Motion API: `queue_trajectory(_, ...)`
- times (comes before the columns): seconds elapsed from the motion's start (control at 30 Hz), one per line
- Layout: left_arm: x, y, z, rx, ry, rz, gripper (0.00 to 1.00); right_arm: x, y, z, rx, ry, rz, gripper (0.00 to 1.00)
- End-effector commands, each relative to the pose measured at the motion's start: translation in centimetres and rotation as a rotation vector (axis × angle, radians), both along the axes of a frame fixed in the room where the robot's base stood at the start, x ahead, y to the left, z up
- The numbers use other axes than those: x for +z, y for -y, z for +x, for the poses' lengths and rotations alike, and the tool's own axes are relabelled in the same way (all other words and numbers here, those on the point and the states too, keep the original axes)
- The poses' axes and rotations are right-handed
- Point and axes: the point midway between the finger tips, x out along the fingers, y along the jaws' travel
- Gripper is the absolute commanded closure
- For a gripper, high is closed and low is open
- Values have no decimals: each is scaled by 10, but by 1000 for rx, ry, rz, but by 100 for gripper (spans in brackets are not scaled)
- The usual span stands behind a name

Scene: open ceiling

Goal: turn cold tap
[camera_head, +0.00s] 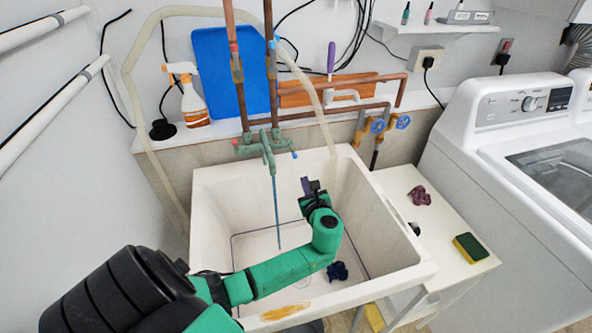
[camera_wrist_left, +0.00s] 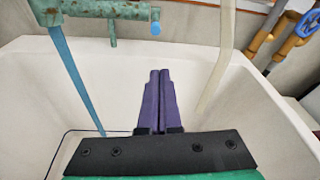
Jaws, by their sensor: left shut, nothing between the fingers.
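The old green tap body (camera_head: 262,145) is on the wall behind the sink. Its blue-marked end (camera_head: 294,154), on the right, looks like the cold tap. It also shows in the left wrist view as a blue end (camera_wrist_left: 156,28). A red-marked end (camera_head: 235,142) is on the left. A thin blue column (camera_head: 276,212), water or a rod, runs from the spout down into the sink. My left gripper (camera_head: 305,185) is shut and empty, its purple fingers (camera_wrist_left: 158,80) together. It is over the sink, below and in front of the blue end and apart from it.
The white sink (camera_head: 215,210) surrounds the gripper, with a dark cloth (camera_head: 338,271) inside. A pale hose (camera_head: 326,125) hangs right of the tap. Blue-handled valves (camera_head: 403,122) are further right. A sponge (camera_head: 470,247) lies on the side counter beside the washing machine (camera_head: 455,160).

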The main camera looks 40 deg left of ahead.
Motion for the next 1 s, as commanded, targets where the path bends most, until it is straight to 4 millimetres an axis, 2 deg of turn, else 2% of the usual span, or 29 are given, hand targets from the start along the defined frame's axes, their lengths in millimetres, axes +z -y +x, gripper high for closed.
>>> queue_trajectory(0.03, -11, 0, 0, 0, 1, -1, 100, -11, 2, -2, 0, -3, -3, 0)
queue_trajectory(0.23, -15, -11, 8, 3, 3, 1, 100, -23, 3, -1, -1, -2, -4, 0)
queue_trajectory(0.67, -38, -76, 60, 2, 4, 1, 100, -100, -9, 2, -2, 4, 12, 0)
queue_trajectory(0.73, -12, -78, 59, 1, 3, -1, 100, -77, -10, 2, -1, 2, 13, 0)
queue_trajectory(0.8, -1, -78, 56, 0, 1, -1, 100, -68, -10, 3, -1, 4, 13, 0)
queue_trajectory(1.0, 10, -78, 52, 0, -1, -1, 100, -61, -8, 4, 1, 7, 11, 0)
